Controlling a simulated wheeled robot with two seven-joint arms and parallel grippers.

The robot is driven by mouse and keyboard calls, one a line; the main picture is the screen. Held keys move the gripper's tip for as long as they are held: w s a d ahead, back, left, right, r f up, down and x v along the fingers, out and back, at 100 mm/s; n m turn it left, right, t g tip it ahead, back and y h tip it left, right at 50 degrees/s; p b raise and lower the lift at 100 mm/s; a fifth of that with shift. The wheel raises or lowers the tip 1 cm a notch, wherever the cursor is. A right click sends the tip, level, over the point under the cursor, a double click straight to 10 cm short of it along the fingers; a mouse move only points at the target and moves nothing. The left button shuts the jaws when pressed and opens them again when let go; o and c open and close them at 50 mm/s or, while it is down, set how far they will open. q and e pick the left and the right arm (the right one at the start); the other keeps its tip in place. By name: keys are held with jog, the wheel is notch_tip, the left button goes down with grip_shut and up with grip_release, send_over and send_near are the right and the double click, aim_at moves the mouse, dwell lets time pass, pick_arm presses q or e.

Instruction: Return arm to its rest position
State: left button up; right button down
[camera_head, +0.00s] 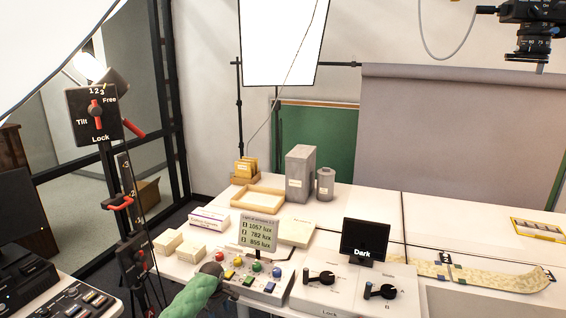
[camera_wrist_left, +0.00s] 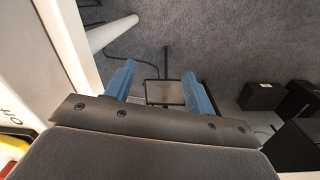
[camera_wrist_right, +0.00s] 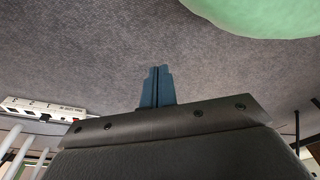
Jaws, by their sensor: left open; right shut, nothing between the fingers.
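My left gripper (camera_wrist_left: 158,84) shows in the left wrist view with its two blue fingers wide apart and nothing between them. Grey carpet and a dark flat panel (camera_wrist_left: 165,92) lie beyond the fingers. My right gripper (camera_wrist_right: 157,86) shows in the right wrist view with its blue fingers together and empty, against grey carpet. Neither pair of fingers can be made out in the head view. A green textured limb-like shape (camera_head: 193,299) with a dark end rises from the bottom of the head view, at the control panel's front left.
The white table holds a button panel (camera_head: 254,279), a lux display (camera_head: 258,233), a "Dark" screen (camera_head: 365,241), a grey box (camera_head: 300,172) and a wooden tray (camera_head: 257,196). A stand with levers (camera_head: 97,115) is at left. In the left wrist view, black boxes (camera_wrist_left: 260,97) lie at right.

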pick_arm(q)
jog(key=s+d+f+m, duration=0.2)
jog(key=s+f+m, duration=0.1)
jog(key=s+f, duration=1)
jog(key=s+d+f+m, duration=0.3)
jog(key=s+f+m, duration=0.1)
jog(key=s+f, duration=0.95)
jog(key=s+f+m, duration=0.2)
jog(key=s+f, duration=0.2)
jog(key=s, duration=0.7)
jog(key=s+f+m+t+b, duration=0.1)
jog(key=s+f, duration=0.3)
jog(key=s, duration=0.8)
jog(key=s+f+m, duration=0.3)
jog(key=s+f, duration=0.1)
jog(key=s, duration=0.7)
jog(key=shift+s+a+f+m+b, duration=0.15)
jog(key=shift+a+f+m+b, duration=0.15)
jog(key=shift+f+b, duration=0.1)
pick_arm(e)
jog(key=w+a+r, duration=0.2)
jog(key=w+r, duration=0.1)
jog(key=r, duration=0.1)
jog(key=shift+r, duration=0.35)
jog(key=shift+a, duration=0.3)
jog(key=shift+s+d+f, duration=0.1)
jog(key=shift+d+f, duration=0.05)
jog(key=shift+f, duration=0.05)
